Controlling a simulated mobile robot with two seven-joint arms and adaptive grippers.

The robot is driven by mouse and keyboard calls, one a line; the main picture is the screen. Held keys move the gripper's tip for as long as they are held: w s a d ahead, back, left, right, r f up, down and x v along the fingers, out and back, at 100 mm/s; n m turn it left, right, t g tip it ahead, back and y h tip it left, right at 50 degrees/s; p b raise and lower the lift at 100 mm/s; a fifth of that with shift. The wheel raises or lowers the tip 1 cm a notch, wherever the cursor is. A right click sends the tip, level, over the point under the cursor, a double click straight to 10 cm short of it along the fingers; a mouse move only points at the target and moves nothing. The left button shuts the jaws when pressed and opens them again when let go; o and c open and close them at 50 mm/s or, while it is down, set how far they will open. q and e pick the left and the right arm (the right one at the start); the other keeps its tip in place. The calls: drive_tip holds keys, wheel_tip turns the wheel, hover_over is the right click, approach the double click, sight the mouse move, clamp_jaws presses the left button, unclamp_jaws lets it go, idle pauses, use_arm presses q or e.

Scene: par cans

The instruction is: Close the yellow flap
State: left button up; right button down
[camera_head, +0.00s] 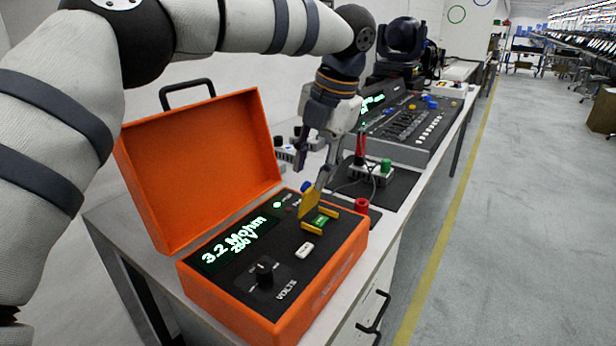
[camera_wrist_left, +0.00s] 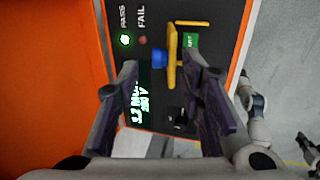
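The yellow flap (camera_head: 309,204) stands raised beside a green button (camera_head: 320,222) on the black panel of an orange tester case (camera_head: 335,265). In the left wrist view the flap (camera_wrist_left: 172,42) shows nearly edge-on, next to the green button (camera_wrist_left: 190,41). My left gripper (camera_head: 309,178) is open and points down just above the flap. One fingertip is close to the flap's upper edge; I cannot tell if it touches. In the left wrist view the fingers (camera_wrist_left: 162,62) are apart with nothing held between them.
The case's open orange lid (camera_head: 200,165) stands up to the left of the gripper. A blue knob (camera_wrist_left: 160,58), a white switch (camera_head: 304,250) and a black dial (camera_head: 264,272) sit on the panel. A red and green-posted box (camera_head: 370,172) and a mixing console (camera_head: 405,125) stand behind.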

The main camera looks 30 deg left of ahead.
sight(309, 183)
use_arm(q)
drive_tip(key=shift+x, duration=1.65)
drive_tip(key=shift+c, duration=0.2)
